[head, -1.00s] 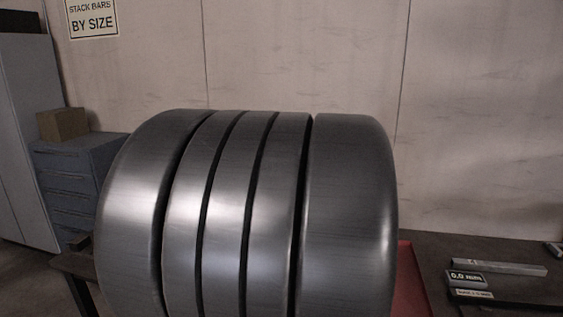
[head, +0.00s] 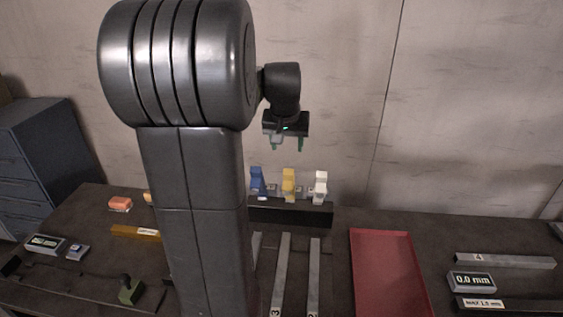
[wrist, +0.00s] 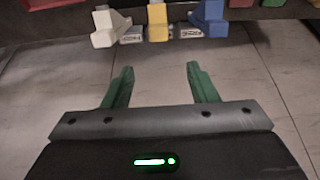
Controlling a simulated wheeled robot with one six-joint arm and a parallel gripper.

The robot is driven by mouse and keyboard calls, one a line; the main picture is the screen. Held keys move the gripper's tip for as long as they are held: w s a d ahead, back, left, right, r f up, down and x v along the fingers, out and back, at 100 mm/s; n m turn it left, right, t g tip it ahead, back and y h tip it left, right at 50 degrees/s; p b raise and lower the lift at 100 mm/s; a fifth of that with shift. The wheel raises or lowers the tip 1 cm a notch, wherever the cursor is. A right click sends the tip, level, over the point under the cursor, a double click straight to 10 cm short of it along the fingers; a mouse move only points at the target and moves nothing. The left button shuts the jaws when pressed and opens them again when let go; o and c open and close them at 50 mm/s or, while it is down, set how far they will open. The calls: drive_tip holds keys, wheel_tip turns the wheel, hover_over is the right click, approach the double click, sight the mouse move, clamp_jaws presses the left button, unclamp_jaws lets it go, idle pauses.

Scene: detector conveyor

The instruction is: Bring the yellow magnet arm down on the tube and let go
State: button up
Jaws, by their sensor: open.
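The yellow magnet arm (head: 288,182) stands at the back of the bench, between a blue one (head: 257,181) and a white one (head: 320,186). In the wrist view, the yellow arm (wrist: 157,22) is at the top, ahead of the gap between my fingers, with white left and blue right. My gripper (head: 287,146) is open and empty, pointing down above the yellow arm and apart from it; its green fingers (wrist: 160,70) also show in the wrist view. I cannot make out the tube; my arm hides part of the bench.
A dark block (head: 290,213) sits in front of the coloured arms. Long grey bars (head: 281,270) lie before it. A red tray (head: 385,275) and a 0.0 mm display (head: 472,281) are to the right. The wall stands close behind.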

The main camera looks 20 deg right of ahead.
sight(288, 169)
drive_tip(key=x, duration=1.3)
drive_tip(key=shift+s, duration=0.2)
drive_tip(key=shift+f, duration=0.1)
drive_tip(key=c, duration=0.9)
